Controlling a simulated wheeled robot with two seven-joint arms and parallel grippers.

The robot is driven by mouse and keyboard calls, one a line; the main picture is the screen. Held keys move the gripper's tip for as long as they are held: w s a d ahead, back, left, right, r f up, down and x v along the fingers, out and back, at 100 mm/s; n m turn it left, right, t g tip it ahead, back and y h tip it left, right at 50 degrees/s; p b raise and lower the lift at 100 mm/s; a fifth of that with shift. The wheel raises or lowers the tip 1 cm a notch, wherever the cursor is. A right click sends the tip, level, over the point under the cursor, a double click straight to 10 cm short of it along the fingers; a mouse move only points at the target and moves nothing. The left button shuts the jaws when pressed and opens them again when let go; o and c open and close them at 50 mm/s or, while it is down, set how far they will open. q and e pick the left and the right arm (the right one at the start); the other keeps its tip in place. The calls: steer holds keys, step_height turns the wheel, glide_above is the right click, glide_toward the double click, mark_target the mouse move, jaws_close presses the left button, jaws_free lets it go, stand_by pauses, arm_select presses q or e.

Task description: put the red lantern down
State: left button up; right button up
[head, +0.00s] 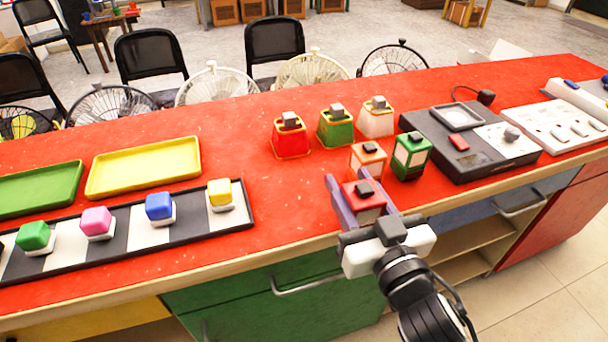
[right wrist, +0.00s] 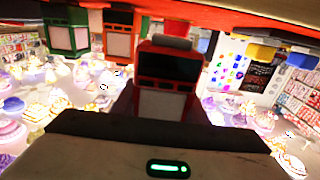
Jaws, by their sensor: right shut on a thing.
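My right gripper (head: 348,178) is shut on the red lantern (head: 366,203), with one purple finger on each side of it. The lantern has a dark cap and pale panels and looks about upright. It is over the front part of the red counter, in front of the orange lantern (head: 368,161). I cannot tell whether its base touches the counter. In the right wrist view the red lantern (right wrist: 165,72) is in the middle, just beyond the gripper's body. The left gripper is not in view.
A green lantern (head: 411,156) stands beside the orange one. Red (head: 290,137), green (head: 335,129) and white (head: 377,120) tapered blocks stand behind. A dark box (head: 470,140) lies to the right. A strip of coloured cubes (head: 132,240) is at left. The counter (head: 285,205) between is clear.

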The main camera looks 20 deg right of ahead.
arm_select(q)
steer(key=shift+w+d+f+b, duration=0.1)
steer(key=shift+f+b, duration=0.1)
steer(key=shift+b, duration=0.15)
arm_select(e)
steer(key=w+a+r, duration=0.3)
steer(key=w+r, duration=0.3)
steer(key=w, duration=0.6)
steer(key=shift+a+r, duration=0.35)
steer(key=shift+r, duration=0.05)
step_height(320, 180, down, 9)
steer(key=shift+f+b, duration=0.15)
steer(key=shift+b, duration=0.95)
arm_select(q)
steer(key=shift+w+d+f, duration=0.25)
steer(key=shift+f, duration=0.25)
arm_select(e)
steer(key=shift+f, duration=0.15)
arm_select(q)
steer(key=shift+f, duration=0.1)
arm_select(e)
steer(key=shift+f, duration=0.1)
steer(key=shift+f, duration=0.15)
steer(key=o, duration=1.4)
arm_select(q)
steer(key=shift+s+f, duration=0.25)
